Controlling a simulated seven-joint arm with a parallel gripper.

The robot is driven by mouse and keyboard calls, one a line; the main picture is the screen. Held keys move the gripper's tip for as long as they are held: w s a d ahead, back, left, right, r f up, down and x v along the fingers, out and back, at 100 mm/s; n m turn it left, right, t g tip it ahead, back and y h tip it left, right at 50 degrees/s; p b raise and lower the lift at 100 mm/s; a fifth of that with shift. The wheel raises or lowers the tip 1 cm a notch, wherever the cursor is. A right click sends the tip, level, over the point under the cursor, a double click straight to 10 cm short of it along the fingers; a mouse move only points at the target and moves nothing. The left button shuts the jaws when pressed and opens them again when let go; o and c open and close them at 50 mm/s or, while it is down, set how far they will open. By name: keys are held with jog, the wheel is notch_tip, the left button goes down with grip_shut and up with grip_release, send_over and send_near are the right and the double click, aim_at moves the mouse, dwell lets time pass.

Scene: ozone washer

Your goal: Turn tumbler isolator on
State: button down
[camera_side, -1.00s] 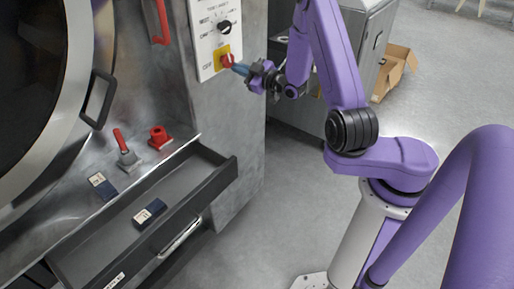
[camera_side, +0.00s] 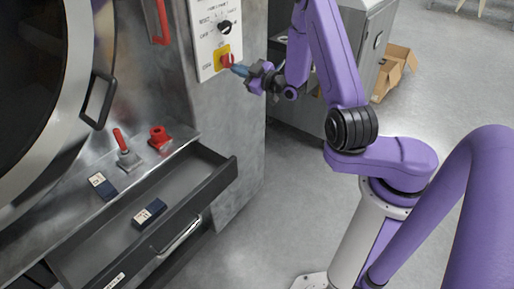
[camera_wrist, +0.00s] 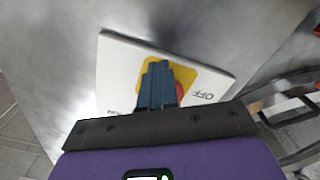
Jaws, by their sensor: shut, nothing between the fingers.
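The tumbler isolator is a red rotary knob (camera_side: 227,61) on a yellow square plate (camera_side: 217,56), low on the white control panel. In the wrist view the yellow plate (camera_wrist: 190,75) sits beside the printed word OFF, and only a sliver of the red knob (camera_wrist: 179,91) shows past my fingers. My gripper (camera_side: 238,69) is shut, with blue fingertips at or very near the knob's right side. In the wrist view the fingers (camera_wrist: 157,84) cover most of the knob, so contact and the knob's exact angle cannot be told.
A black selector knob (camera_side: 225,27) sits above on the panel. Below left, an open drawer (camera_side: 205,190) juts out, with a dark block (camera_side: 149,212) in it. A red-handled switch (camera_side: 126,152) and a red part (camera_side: 159,137) stand on the ledge. The round door (camera_side: 75,120) is at left.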

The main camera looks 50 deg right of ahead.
jog(key=s, duration=0.6)
jog(key=shift+d+f, duration=0.2)
jog(key=shift+f, duration=0.1)
dwell(0.3)
